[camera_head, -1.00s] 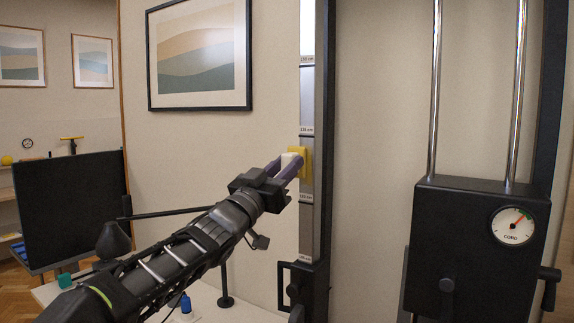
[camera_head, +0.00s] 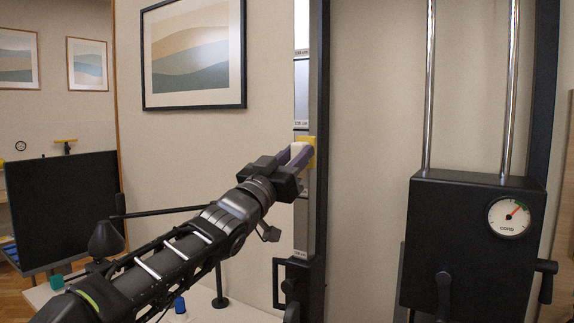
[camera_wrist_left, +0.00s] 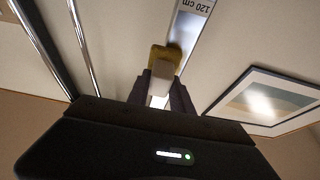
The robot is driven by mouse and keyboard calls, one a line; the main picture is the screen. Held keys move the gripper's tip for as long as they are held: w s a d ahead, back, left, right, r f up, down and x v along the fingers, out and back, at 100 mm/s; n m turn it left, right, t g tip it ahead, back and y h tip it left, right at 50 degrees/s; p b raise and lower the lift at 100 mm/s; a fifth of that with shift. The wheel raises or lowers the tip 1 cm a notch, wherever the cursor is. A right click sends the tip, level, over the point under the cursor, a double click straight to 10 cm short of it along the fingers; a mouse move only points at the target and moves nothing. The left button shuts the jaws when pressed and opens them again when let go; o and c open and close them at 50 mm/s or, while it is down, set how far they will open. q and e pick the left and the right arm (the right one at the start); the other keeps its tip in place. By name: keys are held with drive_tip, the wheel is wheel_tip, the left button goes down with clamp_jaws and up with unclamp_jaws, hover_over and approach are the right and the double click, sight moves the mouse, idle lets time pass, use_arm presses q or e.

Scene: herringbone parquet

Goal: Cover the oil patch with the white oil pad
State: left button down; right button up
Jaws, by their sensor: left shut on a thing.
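No oil patch shows in either view, and I cannot make out anything that is plainly an oil pad. My left gripper (camera_head: 301,154) is shut on a small white block (camera_wrist_left: 164,73). A yellow piece (camera_head: 309,150) sits just beyond the white block, at the tall vertical strip (camera_head: 302,100) with centimetre marks. In the left wrist view the yellow piece (camera_wrist_left: 165,57) lies over the strip, near a 120 cm mark. The fingers hide part of the white block. I cannot tell whether the white and yellow parts are joined. My right gripper is not in view.
A black box with a round dial (camera_head: 508,216) and two chrome rods (camera_head: 430,90) stands at the right. A black panel (camera_head: 64,208) stands at the left. A white tabletop (camera_head: 240,310) lies below my left arm. A framed picture (camera_head: 193,52) hangs behind.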

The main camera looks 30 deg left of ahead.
use_arm(q)
drive_tip(key=shift+d, duration=0.2)
drive_tip(key=shift+s+b, duration=0.35)
drive_tip(key=shift+s, duration=2.6)
drive_tip(key=s, duration=0.3)
drive_tip(key=shift+d, duration=0.1)
drive_tip(key=c, duration=1.7)
unclamp_jaws()
clamp_jaws()
